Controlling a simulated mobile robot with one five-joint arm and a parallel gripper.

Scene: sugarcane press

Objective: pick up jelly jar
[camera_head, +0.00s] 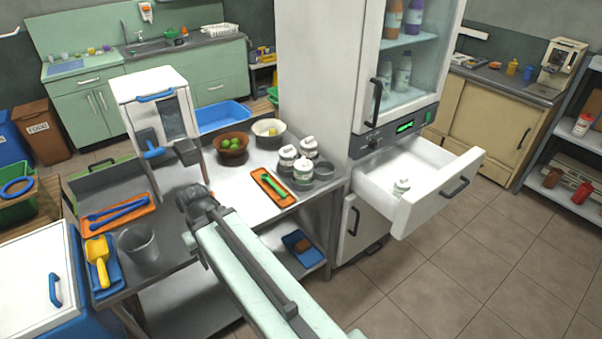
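The labels are too small to read, so I cannot tell which one is the jelly jar. My gripper (190,196) is at the far end of my arm, over the table's middle, to the left of the grouped jars and apart from them. Its fingers are dark and small here, and I cannot tell whether they are open or shut.
The open fridge drawer (447,196) juts out over the floor. On the steel table are an orange tray (272,188) with a green-handled tool, a bowl of limes (231,148), a pale bowl (268,130) and a grey cup (138,245). The floor at right is clear.

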